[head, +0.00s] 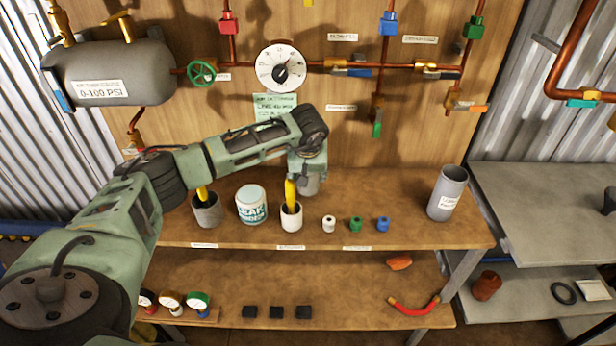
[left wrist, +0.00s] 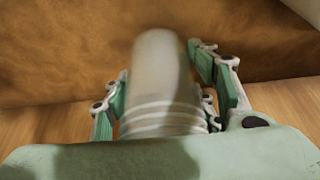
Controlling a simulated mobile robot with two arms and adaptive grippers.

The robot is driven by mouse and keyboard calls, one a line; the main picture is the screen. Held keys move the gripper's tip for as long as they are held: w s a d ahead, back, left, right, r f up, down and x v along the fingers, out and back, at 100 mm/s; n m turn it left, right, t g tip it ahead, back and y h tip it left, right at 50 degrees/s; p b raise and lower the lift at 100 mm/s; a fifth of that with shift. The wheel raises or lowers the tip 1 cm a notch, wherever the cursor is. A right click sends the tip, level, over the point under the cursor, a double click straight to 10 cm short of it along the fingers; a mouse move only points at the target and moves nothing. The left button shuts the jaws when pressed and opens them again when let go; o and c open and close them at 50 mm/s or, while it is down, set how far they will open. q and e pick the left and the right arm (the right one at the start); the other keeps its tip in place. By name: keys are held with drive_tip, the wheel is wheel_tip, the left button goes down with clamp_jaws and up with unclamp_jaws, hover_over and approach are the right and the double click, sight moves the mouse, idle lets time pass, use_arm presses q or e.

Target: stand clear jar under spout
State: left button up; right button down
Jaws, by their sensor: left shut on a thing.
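My left gripper (left wrist: 157,66) is shut on a pale, see-through jar (left wrist: 162,95) with ridged rings at its near end. In the left wrist view the jar lies between the two green fingers, slightly blurred. In the head view the jar (head: 310,184) shows below my left wrist, over the back of the wooden bench; I cannot tell whether it touches the bench. The fingers are mostly hidden there. A short copper drop pipe (head: 378,103) with a green-handled valve (head: 377,125) hangs on the board, right of and above the jar. My right gripper is not in view.
A leak powder tub (head: 251,206), a grey cup (head: 207,212) and a white cup (head: 291,216) with yellow items stand on the bench (head: 430,236). Three small spools (head: 355,223) sit near the front. A grey cylinder (head: 447,194) stands at right. Bench below the drop pipe is clear.

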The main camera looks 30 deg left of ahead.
use_arm(q)
drive_tip(key=shift+f, duration=0.85)
drive_tip(key=shift+f, duration=0.1)
drive_tip(key=o, duration=1.3)
drive_tip(key=shift+c, duration=0.2)
